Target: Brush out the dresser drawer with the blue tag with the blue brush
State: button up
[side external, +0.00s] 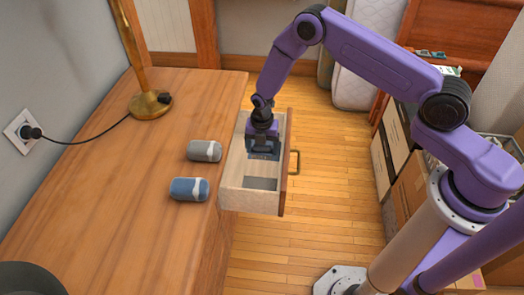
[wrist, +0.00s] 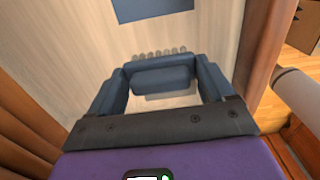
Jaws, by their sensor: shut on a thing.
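The open dresser drawer (side external: 248,205) has a pale wood inside and a brown front with a handle. It also shows in the wrist view (wrist: 60,40). My gripper (side external: 263,150) is down inside the drawer. In the wrist view my gripper (wrist: 166,78) is shut on the blue brush (wrist: 165,80), a dark blue block with a row of pale bristle tufts at its far edge. Whether the bristles touch the floor I cannot tell. A flat blue-grey rectangle, perhaps the blue tag (side external: 260,184), lies on the drawer floor; a blue rectangle shows in the wrist view (wrist: 152,9).
On the dresser top (side external: 110,200) lie a grey roll (side external: 204,151) and a blue roll (side external: 189,189), both with pale bands, left of the drawer. A brass lamp (side external: 150,104) stands behind them. The drawer walls stand close around my gripper. Boxes (side external: 410,190) stand at the right.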

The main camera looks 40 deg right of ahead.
jog(key=shift+r, duration=4.5)
